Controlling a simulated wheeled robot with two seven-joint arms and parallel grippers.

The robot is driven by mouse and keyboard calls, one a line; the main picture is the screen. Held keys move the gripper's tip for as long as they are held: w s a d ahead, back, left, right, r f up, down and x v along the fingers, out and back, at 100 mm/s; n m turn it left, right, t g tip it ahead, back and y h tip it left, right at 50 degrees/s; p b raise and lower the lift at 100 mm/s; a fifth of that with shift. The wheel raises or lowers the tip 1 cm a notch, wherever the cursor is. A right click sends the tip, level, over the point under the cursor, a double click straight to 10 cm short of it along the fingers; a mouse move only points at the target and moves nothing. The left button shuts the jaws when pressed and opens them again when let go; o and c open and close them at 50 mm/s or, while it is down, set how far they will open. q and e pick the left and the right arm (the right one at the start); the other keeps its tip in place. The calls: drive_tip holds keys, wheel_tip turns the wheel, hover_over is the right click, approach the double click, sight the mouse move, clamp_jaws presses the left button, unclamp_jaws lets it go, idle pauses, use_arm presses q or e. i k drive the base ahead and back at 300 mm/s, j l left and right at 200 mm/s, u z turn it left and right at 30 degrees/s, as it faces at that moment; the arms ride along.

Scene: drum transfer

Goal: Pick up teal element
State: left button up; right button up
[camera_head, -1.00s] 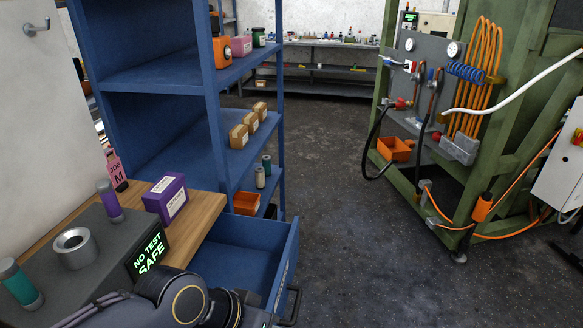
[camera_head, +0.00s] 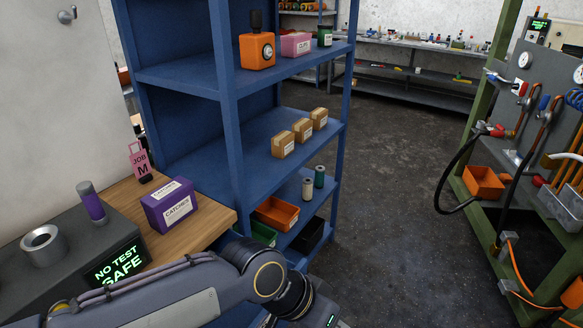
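A teal cylinder with pale ends (camera_head: 319,176) stands upright on the lower shelf of the blue rack, just behind a pale grey-beige cylinder (camera_head: 308,188). My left arm crosses the bottom of the view from the left, in front of the bench and the rack. Its wrist reaches the lower edge, and the fingers are below the picture. My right gripper is not in view. A purple-and-grey cylinder (camera_head: 92,203) stands on the grey tester (camera_head: 130,238), beside a metal ring-shaped socket (camera_head: 43,246). The tester's display reads "NO TEST SAFE".
A purple box (camera_head: 168,205) and a pink "JOB M" tag (camera_head: 139,162) are on the wooden bench (camera_head: 213,208). An orange bin (camera_head: 276,213) and a green bin sit low in the rack. Floor right of the rack is clear, up to the green-framed station.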

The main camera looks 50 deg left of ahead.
sight(319, 169)
drive_tip(key=i+j+u, duration=0.15)
drive_tip(key=i+u, duration=0.25)
drive_tip(key=i, duration=0.45)
drive_tip(key=i+l+u, duration=0.15)
drive_tip(key=i+u, duration=0.25)
drive_tip(key=i, duration=0.4)
drive_tip(key=i+u, duration=0.4)
drive_tip(key=i+l+u, duration=0.15)
drive_tip(key=i+u, duration=0.45)
drive_tip(key=u, duration=0.25)
drive_tip(key=i+u, duration=0.25)
drive_tip(key=u, duration=0.15)
drive_tip(key=i+u, duration=0.2)
drive_tip(key=u, duration=0.25)
